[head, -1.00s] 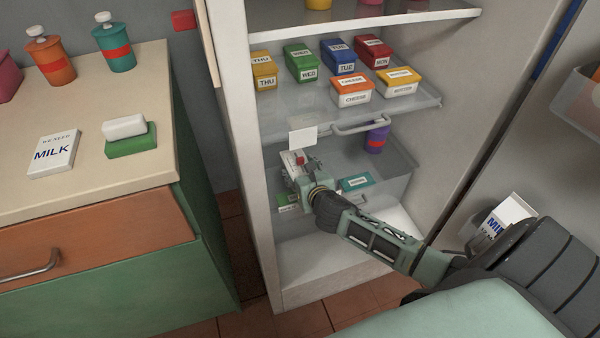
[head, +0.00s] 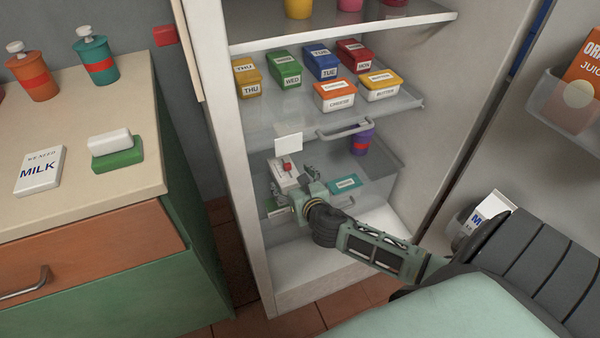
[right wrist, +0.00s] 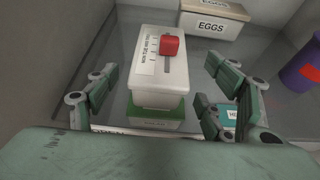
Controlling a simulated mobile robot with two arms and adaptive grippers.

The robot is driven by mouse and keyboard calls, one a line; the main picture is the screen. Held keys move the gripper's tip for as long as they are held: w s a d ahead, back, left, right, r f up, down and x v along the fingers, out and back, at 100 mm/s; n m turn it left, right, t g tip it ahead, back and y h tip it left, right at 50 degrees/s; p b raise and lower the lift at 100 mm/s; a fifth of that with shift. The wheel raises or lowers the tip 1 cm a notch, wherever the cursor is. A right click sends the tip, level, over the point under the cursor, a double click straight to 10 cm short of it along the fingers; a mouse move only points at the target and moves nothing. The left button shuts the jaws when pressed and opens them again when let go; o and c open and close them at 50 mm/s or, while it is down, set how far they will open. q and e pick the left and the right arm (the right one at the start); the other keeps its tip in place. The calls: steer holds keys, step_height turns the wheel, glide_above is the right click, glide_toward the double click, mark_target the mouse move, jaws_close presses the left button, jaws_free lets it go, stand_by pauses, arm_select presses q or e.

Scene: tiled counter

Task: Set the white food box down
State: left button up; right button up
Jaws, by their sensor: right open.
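The white food box (right wrist: 148,88) has a red slider on top and a label with day names. In the right wrist view it sits upright on a green box (right wrist: 155,116) on a fridge shelf. In the head view the white box (head: 283,181) shows partly behind my right gripper (head: 300,188). My right gripper (right wrist: 155,92) is open, its fingers spread to the left and right of the box, with gaps on both sides. My left gripper is not in view.
An eggs carton (right wrist: 213,20) stands behind the white box. A purple cup (head: 362,141) and a teal box (head: 345,183) are to the right. Several coloured food boxes fill the shelf above. The fridge wall is close on the left.

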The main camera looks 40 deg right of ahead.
steer(key=p+v, duration=0.2)
steer(key=v, duration=0.5)
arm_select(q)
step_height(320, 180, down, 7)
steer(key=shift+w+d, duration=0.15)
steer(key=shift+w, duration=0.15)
arm_select(e)
steer(key=s+a+f+m+g+y, duration=0.1)
steer(key=s+a+f+m+g, duration=0.4)
steer(key=s+m, duration=0.5)
steer(key=s+a+f+m+g+y, duration=0.2)
steer(key=s+a+f+m+g, duration=0.3)
steer(key=m, duration=1.6)
steer(key=s+a+f, duration=0.2)
steer(key=s+a, duration=0.2)
steer(key=s, duration=0.2)
steer(key=shift+s+f, duration=0.25)
steer(key=shift+f, duration=0.1)
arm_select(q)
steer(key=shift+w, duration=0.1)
